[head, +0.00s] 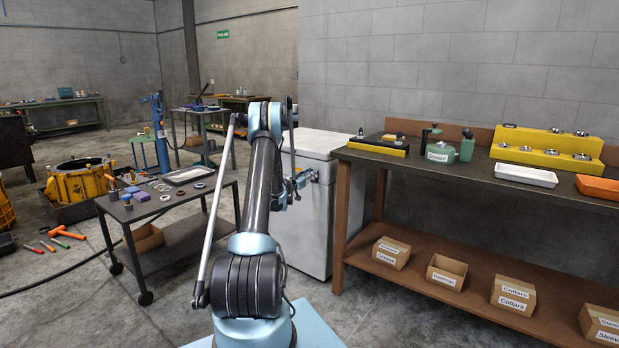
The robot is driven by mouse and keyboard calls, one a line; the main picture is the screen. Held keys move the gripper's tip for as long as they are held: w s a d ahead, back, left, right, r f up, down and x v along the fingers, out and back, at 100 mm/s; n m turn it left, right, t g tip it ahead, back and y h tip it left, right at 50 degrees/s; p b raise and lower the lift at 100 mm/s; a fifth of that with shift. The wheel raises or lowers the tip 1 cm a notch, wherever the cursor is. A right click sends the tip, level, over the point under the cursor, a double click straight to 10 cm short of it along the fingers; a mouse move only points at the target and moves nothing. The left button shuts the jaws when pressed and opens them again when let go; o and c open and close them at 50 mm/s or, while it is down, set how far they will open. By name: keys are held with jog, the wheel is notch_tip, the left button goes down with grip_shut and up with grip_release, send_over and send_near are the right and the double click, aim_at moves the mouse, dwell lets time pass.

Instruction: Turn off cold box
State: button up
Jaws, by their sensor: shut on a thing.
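The cold box, a white chest with a lid (325,142), stands in the middle, left of the workbench. My arm crosses in front of it and hides much of its left side. My gripper (305,179) is at the upper front of the cold box, just below the lid edge. It is shut on a small part there. The jaws and the part are too small to make out, so I cannot tell the part's shape or its on or off position. The lid is down.
A brown workbench (430,170) with trays and labelled boxes stands close on the right. A dark wheeled cart (165,215) with small parts is on the left. Orange tools (68,232) and a yellow housing (78,182) lie further left. The floor between cart and cold box is partly hidden.

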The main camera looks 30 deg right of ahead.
jog(key=shift+a+f+t+h, duration=0.15)
jog(key=shift+f+t+h, duration=0.2)
jog(key=shift+h, duration=0.4)
jog(key=shift+a+f+t+h, duration=0.15)
jog(key=shift+t+h, duration=0.3)
jog(key=shift+h, duration=0.3)
jog(key=o, duration=1)
jog(key=shift+o, duration=0.2)
jog(key=v, duration=1.2)
jog(key=shift+w, duration=0.1)
